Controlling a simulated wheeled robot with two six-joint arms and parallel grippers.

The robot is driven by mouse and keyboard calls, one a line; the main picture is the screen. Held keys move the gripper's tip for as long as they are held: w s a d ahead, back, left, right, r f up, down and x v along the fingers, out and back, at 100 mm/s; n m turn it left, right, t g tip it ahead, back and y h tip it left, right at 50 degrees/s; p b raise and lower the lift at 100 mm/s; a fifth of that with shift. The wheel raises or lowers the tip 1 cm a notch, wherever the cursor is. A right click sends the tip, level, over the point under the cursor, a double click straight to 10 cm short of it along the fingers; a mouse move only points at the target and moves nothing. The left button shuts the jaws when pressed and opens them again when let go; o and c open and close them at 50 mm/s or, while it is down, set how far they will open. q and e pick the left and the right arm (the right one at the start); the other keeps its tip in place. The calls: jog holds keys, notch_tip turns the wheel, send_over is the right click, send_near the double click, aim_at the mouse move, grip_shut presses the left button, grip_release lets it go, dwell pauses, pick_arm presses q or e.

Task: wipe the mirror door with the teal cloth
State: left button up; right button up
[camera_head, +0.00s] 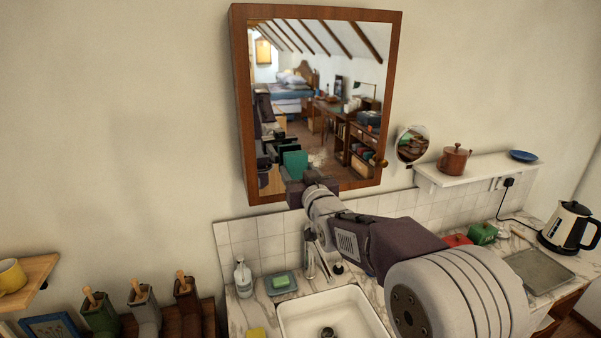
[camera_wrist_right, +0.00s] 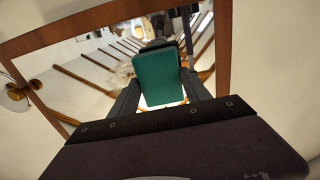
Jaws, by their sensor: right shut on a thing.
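The mirror door (camera_head: 345,95) is a wood-framed mirror hung on the wall above the sink, with a small round knob (camera_head: 383,163) low on its right side. It is shut. My right gripper (camera_head: 296,172) is at the lower left part of the glass, shut on the teal cloth (camera_head: 295,160). In the right wrist view the teal cloth (camera_wrist_right: 158,78) stands between the two dark fingers, in front of the glass. I cannot tell whether it touches the glass. A pale smudge (camera_head: 319,158) shows on the glass right of the cloth. My left gripper is out of view.
A round shaving mirror (camera_head: 412,144) and a white shelf (camera_head: 475,175) with a brown pot (camera_head: 453,160) are right of the mirror door. Below are the sink (camera_head: 335,312), tap (camera_head: 312,260), soap bottle (camera_head: 243,278) and kettle (camera_head: 568,228). The wall left of the mirror is bare.

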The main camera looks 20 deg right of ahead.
aim_at(318, 159)
jog(key=shift+w, duration=1)
dwell(0.5)
jog(key=shift+d, duration=0.45)
jog(key=shift+w+d+r+p, duration=0.1)
jog(key=shift+d+p, duration=0.35)
jog(key=shift+d, duration=0.9)
jog(key=shift+d+r+p, duration=0.1)
jog(key=shift+d+p, duration=0.35)
jog(key=shift+d, duration=0.9)
jog(key=shift+d+f, duration=0.15)
jog(key=shift+d, duration=0.3)
